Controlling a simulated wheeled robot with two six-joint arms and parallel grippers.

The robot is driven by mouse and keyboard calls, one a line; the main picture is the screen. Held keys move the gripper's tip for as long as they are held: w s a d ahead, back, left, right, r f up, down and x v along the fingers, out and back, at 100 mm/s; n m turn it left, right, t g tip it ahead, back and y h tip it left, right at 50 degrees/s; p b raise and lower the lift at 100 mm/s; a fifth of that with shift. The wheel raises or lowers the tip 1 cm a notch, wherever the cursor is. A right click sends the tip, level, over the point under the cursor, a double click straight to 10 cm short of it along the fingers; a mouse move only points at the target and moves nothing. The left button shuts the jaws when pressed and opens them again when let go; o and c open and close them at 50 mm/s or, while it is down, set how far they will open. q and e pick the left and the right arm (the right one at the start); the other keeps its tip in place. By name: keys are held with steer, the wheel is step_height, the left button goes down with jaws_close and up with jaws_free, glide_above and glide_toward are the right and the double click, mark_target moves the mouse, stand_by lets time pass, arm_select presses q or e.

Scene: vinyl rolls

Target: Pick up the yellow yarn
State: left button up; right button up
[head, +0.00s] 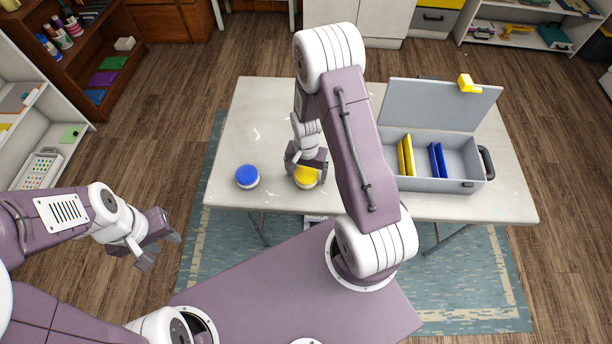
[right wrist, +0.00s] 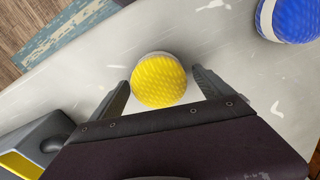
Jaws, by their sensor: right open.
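The yellow yarn (head: 306,178) is a round yellow roll with a white band, standing on the table near its front edge. In the right wrist view the yellow yarn (right wrist: 159,80) lies between the tips of my right gripper (right wrist: 163,88). My right gripper (head: 306,167) is open, just above and around the yarn, with a finger on each side; whether the fingers touch it I cannot tell. My left gripper (head: 160,253) is open and empty, off the table's left front side.
A blue yarn roll (head: 247,177) stands left of the yellow one, also in the right wrist view (right wrist: 292,18). An open grey case (head: 455,186) with yellow and blue dividers stands on the right of the table (head: 262,105). A yellow piece (head: 468,84) sits at its lid.

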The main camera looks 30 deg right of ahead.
mark_target(306, 170)
steer(key=c, duration=1.5)
steer(key=shift+o, duration=0.2)
steer(key=shift+r, duration=0.6)
step_height(306, 170, up, 3)
steer(key=shift+w+r, duration=0.1)
steer(key=s+d+r, duration=0.7)
steer(key=s+d, duration=0.1)
steer(key=s, duration=0.1)
steer(key=d+r+p, duration=0.6)
steer(key=d+p, duration=0.2)
steer(key=d+f, duration=0.3)
steer(key=d, duration=0.7)
steer(key=shift+w+d, duration=0.25)
steer(key=shift+w, duration=0.15)
